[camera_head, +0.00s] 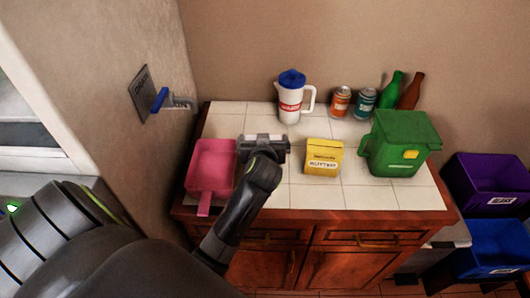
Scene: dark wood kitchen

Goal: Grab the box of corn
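A small yellow box (323,157) with dark print stands upright on the white tiled counter top (365,195). It is the only food box in view; its print is too small to read surely, so I cannot tell whether it says corn. My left gripper (265,146) is over the counter, just left of the yellow box, with a small gap between them in the picture. Its fingers are hard to make out, so I cannot tell whether it is open or shut. My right gripper is not in view.
A pink pan (211,168) lies left of my gripper. A white pitcher (291,100), an orange can (340,102), a teal can (365,103), a green bottle (391,92) and a brown bottle (411,92) stand behind. A green bin (401,145) stands right of the box.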

